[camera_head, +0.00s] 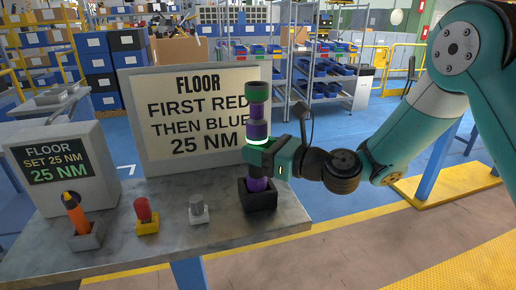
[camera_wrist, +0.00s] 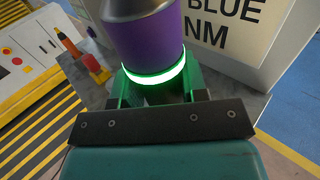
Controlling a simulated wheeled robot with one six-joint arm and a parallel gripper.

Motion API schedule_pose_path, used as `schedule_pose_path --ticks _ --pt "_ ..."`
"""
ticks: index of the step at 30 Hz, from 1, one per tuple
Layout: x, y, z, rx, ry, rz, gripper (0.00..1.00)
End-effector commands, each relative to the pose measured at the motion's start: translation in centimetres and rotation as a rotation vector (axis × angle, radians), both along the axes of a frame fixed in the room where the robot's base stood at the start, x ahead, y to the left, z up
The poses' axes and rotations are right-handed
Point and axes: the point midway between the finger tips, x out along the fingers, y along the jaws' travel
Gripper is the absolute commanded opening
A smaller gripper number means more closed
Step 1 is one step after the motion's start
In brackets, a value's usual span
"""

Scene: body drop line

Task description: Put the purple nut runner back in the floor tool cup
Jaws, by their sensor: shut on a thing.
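The purple nut runner (camera_head: 257,131) stands upright, with a green top and a glowing green ring near its middle. My gripper (camera_head: 262,155) is shut around it just below the ring. Its lower purple end is at the opening of the black floor tool cup (camera_head: 259,197) on the bench. I cannot tell whether it rests on the cup's bottom. In the wrist view the purple nut runner (camera_wrist: 150,38) rises from between the jaws of my gripper (camera_wrist: 155,85). The cup is hidden there.
On the grey bench (camera_head: 175,226) stand an orange tool in a grey holder (camera_head: 87,238), a red button on a yellow base (camera_head: 147,223) and a small grey knob (camera_head: 198,210). A sign board (camera_head: 155,160) stands close behind the cup. A grey control box (camera_head: 62,170) is at left.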

Motion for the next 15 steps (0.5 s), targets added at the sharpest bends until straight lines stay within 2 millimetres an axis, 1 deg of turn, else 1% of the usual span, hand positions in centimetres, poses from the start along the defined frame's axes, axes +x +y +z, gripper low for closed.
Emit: schedule_pose_path --ticks 4,15 --pt "0.02 0.01 0.11 0.003 -0.003 0.0 0.02" --pt "0.02 0.01 -0.53 0.003 -0.003 0.0 0.02"
